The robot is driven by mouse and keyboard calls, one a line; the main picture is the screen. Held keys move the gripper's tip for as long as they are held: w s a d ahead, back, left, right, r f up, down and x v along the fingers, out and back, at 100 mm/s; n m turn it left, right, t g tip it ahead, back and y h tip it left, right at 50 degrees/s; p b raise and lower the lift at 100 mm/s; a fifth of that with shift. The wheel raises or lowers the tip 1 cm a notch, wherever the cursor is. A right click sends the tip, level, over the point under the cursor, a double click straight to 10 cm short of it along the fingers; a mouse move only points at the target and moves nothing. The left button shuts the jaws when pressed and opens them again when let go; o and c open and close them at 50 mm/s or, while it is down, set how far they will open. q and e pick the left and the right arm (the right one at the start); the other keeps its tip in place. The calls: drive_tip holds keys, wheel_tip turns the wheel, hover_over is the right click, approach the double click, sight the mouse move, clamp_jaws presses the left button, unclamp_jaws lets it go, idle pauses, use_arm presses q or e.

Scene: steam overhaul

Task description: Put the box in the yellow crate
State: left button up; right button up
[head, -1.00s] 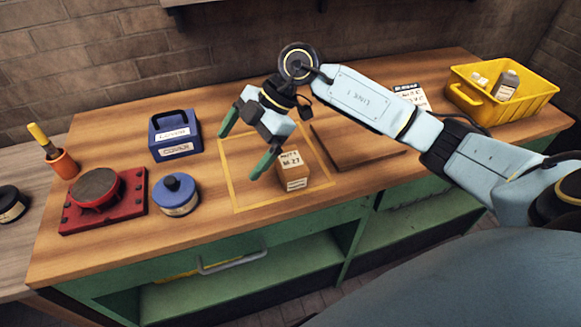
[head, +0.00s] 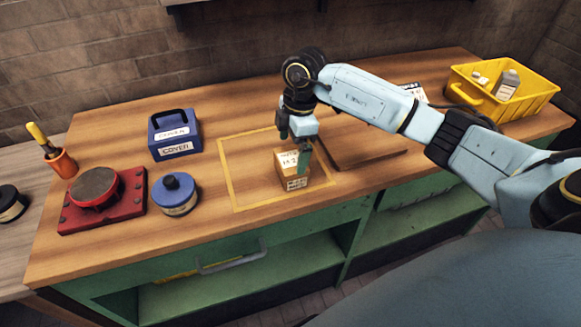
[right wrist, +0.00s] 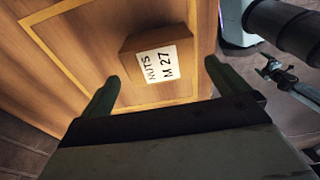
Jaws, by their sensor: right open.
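The box (head: 291,170) is a small brown carton with a white label. It stands upright inside the yellow outlined square on the wooden bench. In the right wrist view the box (right wrist: 157,52) shows its label "NUTS M 27", beyond and between the fingertips. My right gripper (head: 294,145) is open just above the box, with one green finger in front of part of it. The fingers also show spread in the right wrist view (right wrist: 163,78); contact with the box is not visible. The yellow crate (head: 529,99) stands at the bench's far right. My left gripper is not in view.
The crate holds a grey bottle (head: 508,84) and small pale items. A dark wooden board (head: 365,152) lies right of the box. A blue case (head: 174,134), a blue round pot (head: 175,194) and a red stand (head: 130,202) are to the left.

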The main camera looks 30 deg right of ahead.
sight(291, 159)
drive_tip(key=f, duration=0.5)
drive_tip(key=shift+a, duration=0.25)
drive_tip(key=shift+w, duration=0.1)
drive_tip(key=c, duration=1.1)
